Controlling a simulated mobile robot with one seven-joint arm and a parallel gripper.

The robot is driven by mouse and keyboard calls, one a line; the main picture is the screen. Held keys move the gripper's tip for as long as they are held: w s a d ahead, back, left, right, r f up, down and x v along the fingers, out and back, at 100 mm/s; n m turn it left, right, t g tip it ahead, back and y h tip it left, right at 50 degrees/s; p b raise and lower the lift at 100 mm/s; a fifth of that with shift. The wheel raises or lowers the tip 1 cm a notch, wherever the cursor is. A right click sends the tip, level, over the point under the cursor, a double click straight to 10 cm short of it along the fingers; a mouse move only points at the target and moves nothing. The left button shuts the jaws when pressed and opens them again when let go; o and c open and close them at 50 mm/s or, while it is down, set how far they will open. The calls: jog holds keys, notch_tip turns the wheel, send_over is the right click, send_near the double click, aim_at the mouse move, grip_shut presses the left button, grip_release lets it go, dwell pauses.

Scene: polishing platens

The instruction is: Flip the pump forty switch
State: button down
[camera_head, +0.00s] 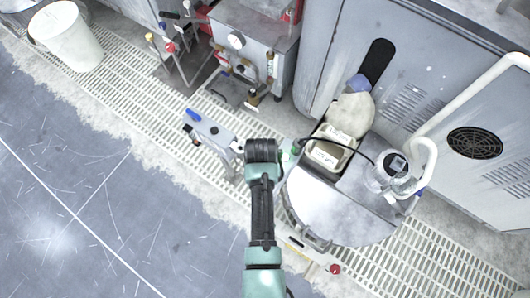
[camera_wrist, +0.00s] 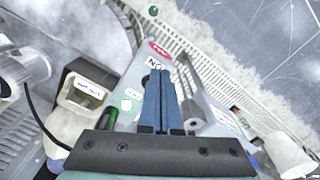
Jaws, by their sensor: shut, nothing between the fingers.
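My gripper (camera_wrist: 162,80) is shut and empty, its two blue fingers side by side over a narrow light grey panel (camera_wrist: 133,78) in the wrist view. The panel carries a red oval sticker (camera_wrist: 159,48), a white label with dark letters (camera_wrist: 155,63), a small white tag and a pale green round spot (camera_wrist: 126,105). A dark green knob-like part (camera_wrist: 108,119) stands at its near left. Dark parts lie close behind the fingers. I cannot tell which part is the pump forty switch; the fingers hide part of the panel. In the head view, my arm covers most of this panel.
A pale bin with a white label (camera_wrist: 89,93) stands left of the panel; it also shows in the head view (camera_head: 328,154). A round platen (camera_head: 335,210) lies right of my arm. A grey box with a blue handle (camera_head: 212,130) is at left. Open floor (camera_head: 80,190) lies farther left.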

jog(key=shift+f+b, duration=1.4)
jog(key=shift+f, duration=0.6)
dwell(0.7)
jog(key=shift+r, duration=0.1)
notch_tip(320, 180, up, 7)
jog(key=p, duration=0.7)
jog(key=shift+p, duration=0.3)
jog(key=shift+w, duration=0.1)
